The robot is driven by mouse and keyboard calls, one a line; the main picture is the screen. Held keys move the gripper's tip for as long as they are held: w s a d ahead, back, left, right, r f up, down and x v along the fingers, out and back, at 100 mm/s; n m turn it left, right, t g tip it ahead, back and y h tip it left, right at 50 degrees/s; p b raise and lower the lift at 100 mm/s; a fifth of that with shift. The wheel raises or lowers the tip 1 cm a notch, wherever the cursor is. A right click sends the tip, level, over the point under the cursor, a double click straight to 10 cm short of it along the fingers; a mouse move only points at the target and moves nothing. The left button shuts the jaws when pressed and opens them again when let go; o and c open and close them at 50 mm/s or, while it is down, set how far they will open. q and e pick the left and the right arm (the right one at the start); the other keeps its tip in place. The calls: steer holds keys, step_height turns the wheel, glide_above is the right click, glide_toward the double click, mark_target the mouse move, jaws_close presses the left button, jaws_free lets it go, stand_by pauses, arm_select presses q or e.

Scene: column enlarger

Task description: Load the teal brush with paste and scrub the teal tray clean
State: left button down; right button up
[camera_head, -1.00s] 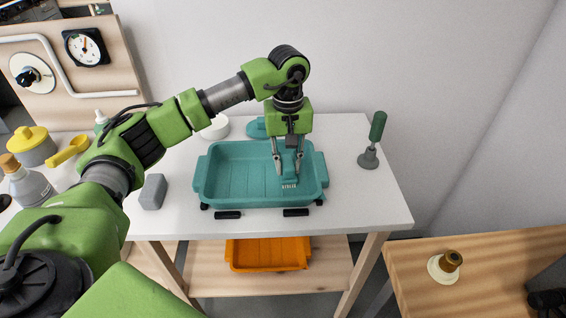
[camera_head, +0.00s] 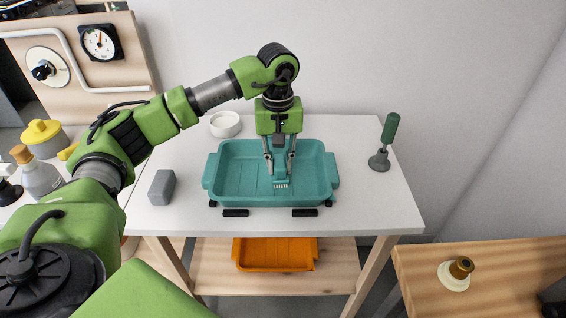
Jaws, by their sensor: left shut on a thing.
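The teal tray (camera_head: 226,172) sits on the white table, its inside open to view. My left gripper (camera_head: 280,165) points down into the tray and is shut on the teal brush (camera_head: 281,182). The brush's pale bristles face down near the tray's front middle; I cannot tell whether they touch the floor. Paste on the bristles cannot be made out. A round white bowl (camera_head: 225,124) with pale contents stands behind the tray at the left. My right gripper is not in view.
A grey block (camera_head: 162,187) stands left of the tray, and a green-handled tool (camera_head: 385,143) stands at the right. Two black bars (camera_head: 236,213) lie before the tray. An orange tray (camera_head: 275,254) is on the lower shelf.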

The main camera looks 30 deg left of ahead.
arm_select(q)
steer(key=shift+a, duration=0.1)
steer(key=shift+s+a+b, duration=0.25)
steer(key=shift+s+a, duration=0.35)
steer(key=shift+a, duration=0.3)
steer(key=shift+s+a+b, duration=0.2)
steer(key=shift+s+a, duration=0.4)
steer(key=shift+a, duration=0.3)
steer(key=shift+s+a+b, duration=0.25)
steer(key=shift+s+a, duration=0.35)
steer(key=shift+a, duration=0.4)
steer(key=shift+s+a+b, duration=0.25)
steer(key=shift+s+a, duration=0.35)
steer(key=shift+a, duration=0.35)
steer(key=shift+r, duration=0.1)
step_height(320, 180, up, 7)
steer(key=p, duration=0.5)
steer(key=shift+w+d, duration=0.1)
steer(key=shift+w, duration=0.05)
